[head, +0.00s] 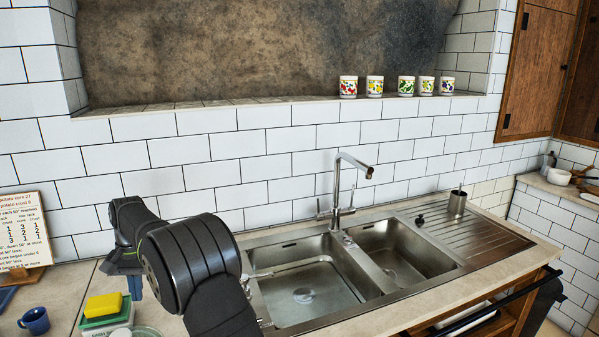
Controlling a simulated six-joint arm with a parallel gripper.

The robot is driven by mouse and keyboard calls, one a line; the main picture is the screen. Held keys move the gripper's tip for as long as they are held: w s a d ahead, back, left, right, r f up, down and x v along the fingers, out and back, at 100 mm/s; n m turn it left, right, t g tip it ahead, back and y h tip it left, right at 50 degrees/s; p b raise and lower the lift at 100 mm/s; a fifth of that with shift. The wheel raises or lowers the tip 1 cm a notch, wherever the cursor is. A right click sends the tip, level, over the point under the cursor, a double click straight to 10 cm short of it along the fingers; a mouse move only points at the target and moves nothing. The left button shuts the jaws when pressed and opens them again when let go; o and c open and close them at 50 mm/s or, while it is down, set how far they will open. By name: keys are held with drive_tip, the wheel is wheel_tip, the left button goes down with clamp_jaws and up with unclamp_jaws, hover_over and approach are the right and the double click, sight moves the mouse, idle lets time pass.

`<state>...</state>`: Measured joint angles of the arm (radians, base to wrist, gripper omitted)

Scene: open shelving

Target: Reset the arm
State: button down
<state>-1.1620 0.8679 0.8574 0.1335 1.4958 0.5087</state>
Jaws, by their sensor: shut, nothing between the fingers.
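My black arm rises from the bottom of the head view, left of the sink, and bends over to the left. My gripper (135,288) hangs at its far end, pointing down above the counter behind the yellow sponge. Its fingers are small and partly hidden by my arm; they are shut with nothing seen between them.
A yellow sponge (103,305) lies on a green-and-white holder, with a dark blue mug (34,320) to its left. A recipe board (23,232) leans at the wall. The steel sink (300,290) with its tap (340,190) is right of my arm. Several patterned cups (348,87) line the ledge.

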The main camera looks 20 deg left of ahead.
drive_tip(key=shift+w+d+f+m, duration=0.25)
drive_tip(key=shift+w+d+m, duration=0.15)
drive_tip(key=shift+d+m, duration=0.3)
drive_tip(key=shift+w+d+f+m, duration=0.2)
drive_tip(key=shift+w+d+m, duration=0.2)
drive_tip(key=shift+d+m, duration=0.25)
drive_tip(key=c, duration=2.2)
unclamp_jaws()
